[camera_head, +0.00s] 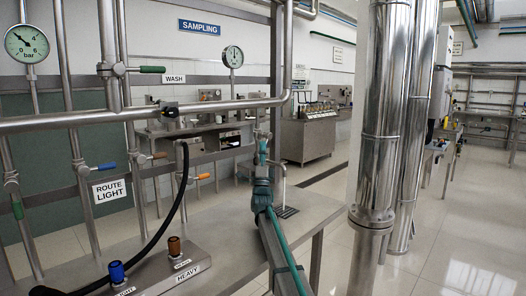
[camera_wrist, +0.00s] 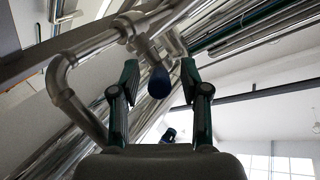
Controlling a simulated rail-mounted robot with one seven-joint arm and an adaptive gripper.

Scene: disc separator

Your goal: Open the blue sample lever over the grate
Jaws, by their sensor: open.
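The blue sample lever (camera_wrist: 160,82) shows in the wrist view as a dark blue rounded grip hanging below a metal valve body (camera_wrist: 143,40). My gripper (camera_wrist: 159,76) is open, with one finger to each side of the lever. A gap shows between the lever and each finger. In the head view my gripper (camera_head: 262,152) is upright below the sample valve, and the lever is hidden or too small to tell there. The grate (camera_head: 286,212) is a small dark slotted patch on the steel bench, just right of my gripper.
A steel bench (camera_head: 225,232) runs below the pipes. Another blue-handled valve (camera_head: 105,167) sits by the ROUTE LIGHT sign (camera_head: 110,190). A black hose (camera_head: 165,225) curves down at left. A thick steel column (camera_head: 378,150) stands right of my arm.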

